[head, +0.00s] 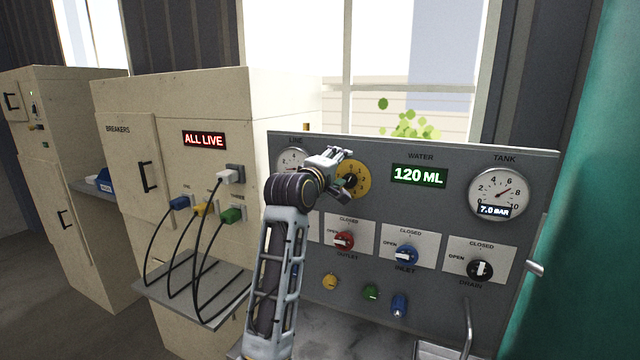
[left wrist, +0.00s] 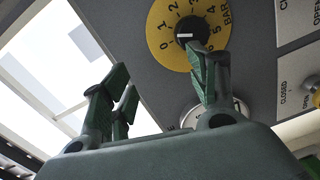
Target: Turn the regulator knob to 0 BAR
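The regulator knob (head: 350,180) is black on a round yellow dial on the grey panel (head: 465,155). In the left wrist view the knob (left wrist: 190,29) sits inside a scale from 0 to 6 BAR, and its white mark points left, about between 0 and 1. My left gripper (head: 345,172) is at the dial and partly covers it in the head view. In the left wrist view its fingers (left wrist: 160,65) are apart with nothing between them. The right finger overlaps the dial's lower edge beside the knob; I cannot tell whether it touches. My right gripper is not in view.
The LINE gauge (head: 291,160) is partly hidden by my left arm. The water display (head: 419,176) reads 120 ML; the tank gauge (head: 498,194) reads 7.0 BAR. Outlet (head: 343,240), inlet (head: 407,254) and drain (head: 480,269) valves sit below. A breaker cabinet (head: 215,100) with cables stands left.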

